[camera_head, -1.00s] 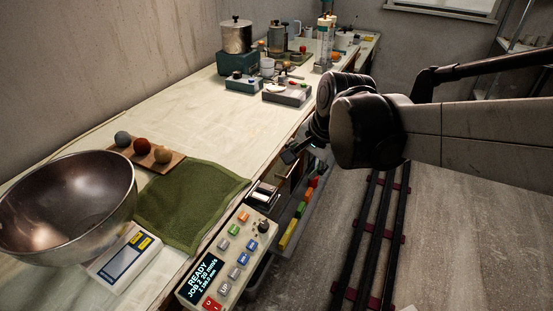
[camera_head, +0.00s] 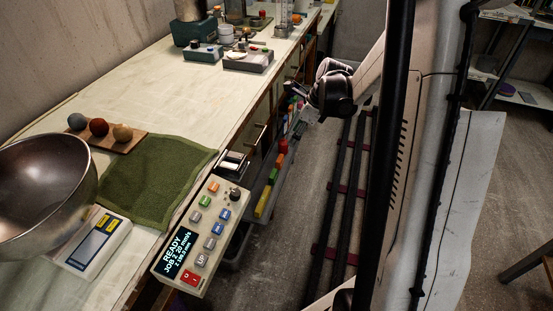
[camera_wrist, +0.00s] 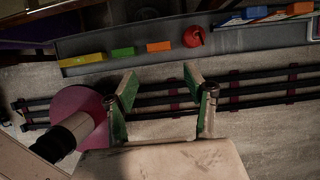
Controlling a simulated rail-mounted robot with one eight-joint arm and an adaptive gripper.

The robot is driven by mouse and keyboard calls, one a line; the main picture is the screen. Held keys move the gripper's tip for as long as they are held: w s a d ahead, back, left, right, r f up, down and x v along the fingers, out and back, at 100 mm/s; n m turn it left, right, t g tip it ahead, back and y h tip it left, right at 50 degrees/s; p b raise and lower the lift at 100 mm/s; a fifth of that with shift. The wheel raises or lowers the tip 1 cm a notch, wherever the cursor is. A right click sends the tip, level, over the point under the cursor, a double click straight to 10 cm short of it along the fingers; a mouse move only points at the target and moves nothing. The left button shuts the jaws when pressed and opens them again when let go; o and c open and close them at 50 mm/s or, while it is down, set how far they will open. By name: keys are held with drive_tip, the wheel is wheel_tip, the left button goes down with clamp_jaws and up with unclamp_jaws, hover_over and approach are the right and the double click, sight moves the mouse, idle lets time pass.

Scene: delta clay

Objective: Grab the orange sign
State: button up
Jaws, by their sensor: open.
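A small orange block-like piece (camera_wrist: 158,46) lies in a grey trough (camera_wrist: 236,44) in the wrist view. Another orange piece (camera_wrist: 299,8) lies further right, beside blue and white pieces. I cannot tell which of them is the sign. The head view shows a small orange piece (camera_head: 279,160) in the trough below the table edge. My gripper (camera_wrist: 160,84) is open and empty, its two fingers with green inner faces apart from each other and pointing toward the trough. In the head view my gripper (camera_head: 294,100) is small and dark beside the table's front edge.
The trough also holds a yellow block (camera_wrist: 82,60), a green block (camera_wrist: 123,52) and a red round piece (camera_wrist: 193,36). Dark floor rails (camera_head: 335,185) run along the table. A control box (camera_head: 202,236) sticks out from the table's front edge.

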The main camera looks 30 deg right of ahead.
sight(280, 158)
drive_tip(key=b+x, duration=0.2)
drive_tip(key=x, duration=0.6)
drive_tip(key=shift+w+f, duration=0.1)
drive_tip(key=shift+f, duration=0.3)
drive_tip(key=shift+b+x, duration=0.85)
drive_tip(key=shift+x, duration=1.8)
drive_tip(key=shift+a, duration=0.15)
drive_tip(key=shift+r, duration=0.1)
drive_tip(key=c, duration=0.7)
